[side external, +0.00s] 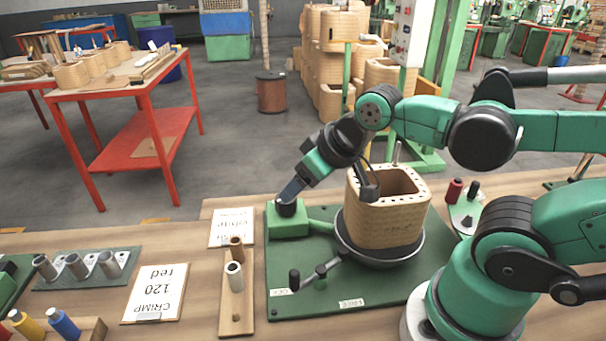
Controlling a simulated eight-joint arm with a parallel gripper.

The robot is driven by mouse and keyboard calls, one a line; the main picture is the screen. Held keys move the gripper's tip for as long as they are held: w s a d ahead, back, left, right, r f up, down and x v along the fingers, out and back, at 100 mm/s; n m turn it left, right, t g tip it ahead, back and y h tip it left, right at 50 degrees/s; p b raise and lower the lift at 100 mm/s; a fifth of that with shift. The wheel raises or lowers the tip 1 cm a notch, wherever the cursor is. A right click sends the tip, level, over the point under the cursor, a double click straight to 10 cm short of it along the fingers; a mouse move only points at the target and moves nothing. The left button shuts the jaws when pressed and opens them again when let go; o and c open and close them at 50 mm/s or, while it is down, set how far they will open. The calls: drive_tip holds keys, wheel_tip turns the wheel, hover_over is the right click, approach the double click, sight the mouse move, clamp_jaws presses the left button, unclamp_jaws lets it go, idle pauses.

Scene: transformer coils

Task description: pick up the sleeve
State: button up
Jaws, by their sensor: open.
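A short pale, hollow tube (234,275), which looks like the sleeve, stands upright on a narrow wooden strip (237,312). A brown tube (236,247) stands just behind it. Three grey tubes (76,265) lean in a grey rack at the left, so the frame does not settle which tube the task means. My gripper (289,199) points down and left over a small green block (287,224), behind and to the right of the pale tube and apart from it. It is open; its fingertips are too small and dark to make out.
A wooden coil (385,222) sits in a dark round dish (347,250) on a green plate (375,300), close to my wrist. Cards (156,292) and coloured cylinders (62,322) lie at the left.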

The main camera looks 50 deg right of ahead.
sight(233, 246)
idle(0.3)
drive_tip(key=w+a+f+n+g, duration=0.1)
drive_tip(key=w+a+f, duration=0.1)
drive_tip(key=w+a+f+n+g+y, duration=0.1)
drive_tip(key=w+a+f, duration=0.1)
drive_tip(key=w+a+f+n+g, duration=0.1)
drive_tip(key=w+a+f+n, duration=0.1)
drive_tip(key=a, duration=0.1)
drive_tip(key=shift+w+f+y, duration=0.15)
drive_tip(key=shift+f+y, duration=0.1)
drive_tip(key=shift+y, duration=0.15)
drive_tip(key=shift+w+a+f, duration=0.1)
drive_tip(key=shift+a+f, duration=0.15)
drive_tip(key=shift+f, duration=0.15)
drive_tip(key=shift+x, duration=2.75)
clamp_jaws()
